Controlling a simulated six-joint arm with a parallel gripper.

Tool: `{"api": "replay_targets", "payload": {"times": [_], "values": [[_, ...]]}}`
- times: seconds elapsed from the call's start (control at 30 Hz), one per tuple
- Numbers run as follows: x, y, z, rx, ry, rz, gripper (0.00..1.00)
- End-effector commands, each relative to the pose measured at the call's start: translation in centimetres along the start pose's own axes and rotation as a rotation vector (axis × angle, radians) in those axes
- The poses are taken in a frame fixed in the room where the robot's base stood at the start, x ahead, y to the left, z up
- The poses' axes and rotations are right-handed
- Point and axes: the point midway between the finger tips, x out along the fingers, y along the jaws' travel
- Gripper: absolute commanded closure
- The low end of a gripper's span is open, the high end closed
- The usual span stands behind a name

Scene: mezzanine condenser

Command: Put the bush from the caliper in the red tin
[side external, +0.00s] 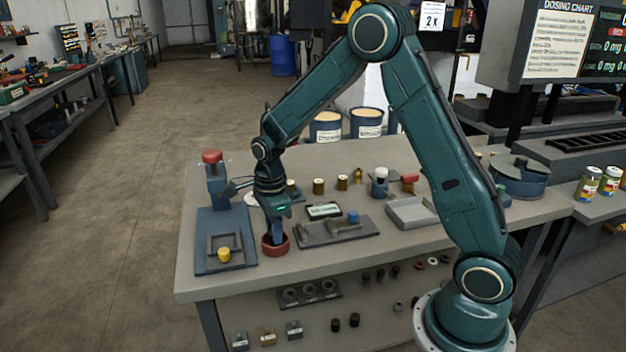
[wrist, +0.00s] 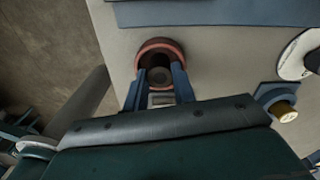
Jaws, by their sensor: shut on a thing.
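The red tin (side external: 275,253) stands near the front left of the bench, and its round rim also shows in the wrist view (wrist: 160,43). My gripper (side external: 277,238) points straight down at the tin, with its fingertips at or inside the mouth. In the wrist view, its two blue fingers (wrist: 160,82) are shut on a dark grey round bush (wrist: 160,76) over the tin's near side. I cannot tell whether the bush touches the tin floor. The caliper (side external: 350,232), a dark grey plate with a blue knob, lies just right of the tin.
A blue press (side external: 225,225) with a red knob and a yellow piece (side external: 223,254) stands left of the tin. A display box (side external: 324,210) sits behind the caliper. Several brass pieces stand farther back, and a grey tray (side external: 412,213) lies to the right.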

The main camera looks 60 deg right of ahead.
Motion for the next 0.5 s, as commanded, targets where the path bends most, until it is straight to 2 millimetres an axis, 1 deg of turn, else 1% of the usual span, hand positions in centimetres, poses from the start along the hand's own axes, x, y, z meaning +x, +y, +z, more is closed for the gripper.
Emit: {"api": "replay_targets", "payload": {"times": [0.17,0.2,0.27,0.3,0.5], "values": [[0.29,-0.01,0.01,0.0,0.0,0.0,1.0],[0.29,0.0,0.0,0.0,0.0,0.0,0.68],[0.27,-0.01,0.0,0.0,0.0,0.0,0.56],[0.27,-0.01,0.0,0.0,0.0,0.0,0.52],[0.19,-0.04,0.01,0.0,0.0,-0.001,0.52]]}}
